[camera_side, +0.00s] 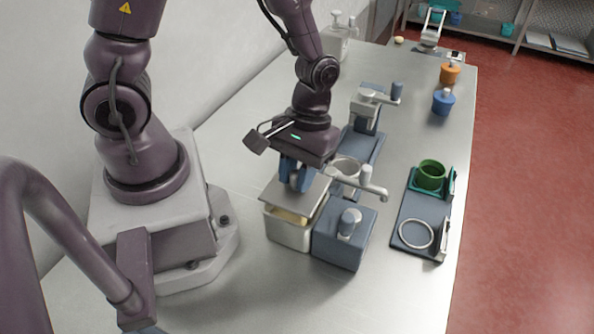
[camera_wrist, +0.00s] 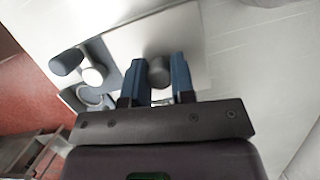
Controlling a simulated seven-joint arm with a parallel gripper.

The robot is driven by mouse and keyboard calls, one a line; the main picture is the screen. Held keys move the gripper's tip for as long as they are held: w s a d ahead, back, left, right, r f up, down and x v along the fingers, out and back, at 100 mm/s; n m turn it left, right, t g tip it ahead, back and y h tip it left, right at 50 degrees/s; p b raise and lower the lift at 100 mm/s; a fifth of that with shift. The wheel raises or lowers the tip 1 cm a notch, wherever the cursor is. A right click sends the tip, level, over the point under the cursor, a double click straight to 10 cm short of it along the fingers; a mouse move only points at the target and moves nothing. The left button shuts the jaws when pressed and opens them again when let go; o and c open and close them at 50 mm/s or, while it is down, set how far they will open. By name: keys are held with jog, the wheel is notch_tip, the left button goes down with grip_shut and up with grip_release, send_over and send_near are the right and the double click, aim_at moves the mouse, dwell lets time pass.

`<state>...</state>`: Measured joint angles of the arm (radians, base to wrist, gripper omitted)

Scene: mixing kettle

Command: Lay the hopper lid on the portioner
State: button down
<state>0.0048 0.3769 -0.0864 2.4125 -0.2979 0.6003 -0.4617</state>
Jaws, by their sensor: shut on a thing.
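The hopper lid (camera_side: 278,196) is a flat grey plate. My gripper (camera_side: 297,180) has blue fingers and is shut on the lid's grey knob, which shows between the fingertips (camera_wrist: 160,74) in the wrist view. The lid (camera_wrist: 130,42) is above the light-grey hopper of the portioner (camera_side: 288,235). A gap under the lid's front edge shows pale yellow contents (camera_side: 288,216). The blue-grey body of the portioner (camera_side: 343,240) stands against the hopper's right side. Whether the lid touches the rim at the back is hidden.
A horizontal spout arm (camera_side: 358,187) is right of my gripper. Behind stand a grey vessel (camera_side: 346,168) and a blue-grey machine (camera_side: 366,108). A dark tray with a green cup (camera_side: 430,175) and a white ring (camera_side: 416,234) lies right. Blue (camera_side: 443,103) and orange (camera_side: 450,72) pots are farther back.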

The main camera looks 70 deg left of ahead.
jog(key=shift+f, duration=0.25)
jog(key=shift+f, duration=0.95)
jog(key=shift+f, duration=0.2)
jog(key=shift+c, duration=2)
grip_release()
jog(key=shift+r, duration=0.1)
jog(key=shift+v, duration=3.45)
